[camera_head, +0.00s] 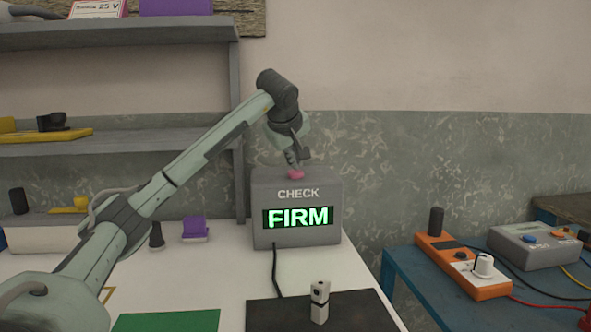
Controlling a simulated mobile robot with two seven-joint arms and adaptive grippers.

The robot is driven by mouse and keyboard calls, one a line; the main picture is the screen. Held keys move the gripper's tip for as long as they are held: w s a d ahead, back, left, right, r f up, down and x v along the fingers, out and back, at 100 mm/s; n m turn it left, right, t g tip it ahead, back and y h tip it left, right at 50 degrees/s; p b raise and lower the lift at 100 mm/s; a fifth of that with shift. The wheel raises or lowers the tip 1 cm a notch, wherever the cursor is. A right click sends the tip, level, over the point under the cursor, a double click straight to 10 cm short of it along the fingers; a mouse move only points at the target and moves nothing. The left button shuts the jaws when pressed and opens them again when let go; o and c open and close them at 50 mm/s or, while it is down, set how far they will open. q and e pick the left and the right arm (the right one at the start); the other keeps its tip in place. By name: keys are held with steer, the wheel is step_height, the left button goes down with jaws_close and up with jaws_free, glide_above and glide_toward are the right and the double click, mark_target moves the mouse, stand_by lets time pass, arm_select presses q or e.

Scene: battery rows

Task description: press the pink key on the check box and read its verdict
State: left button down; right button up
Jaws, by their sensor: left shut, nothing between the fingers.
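The grey check box (297,234) stands at the back of the white table, with "CHECK" written on its front. Its display (298,217) is lit and reads "FIRM" in green letters. The pink key (296,174) sits on top of the box. My left gripper (294,163) is shut and empty, pointing down right at the key; its tips seem to touch it, and they hide part of it. My right gripper is not in view.
A white battery-like block (319,301) stands upright on a dark mat (270,315) in front of the box. A green mat (168,322) lies to the left. Grey shelves (120,140) rise behind my arm. An orange device (462,270) stands on the blue table at right.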

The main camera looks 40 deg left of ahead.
mark_target(295, 172)
arm_select(q)
step_height(295, 172, up, 2)
steer(key=shift+r+p, duration=0.1)
steer(key=shift+p, duration=0.8)
steer(key=shift+r, duration=1.8)
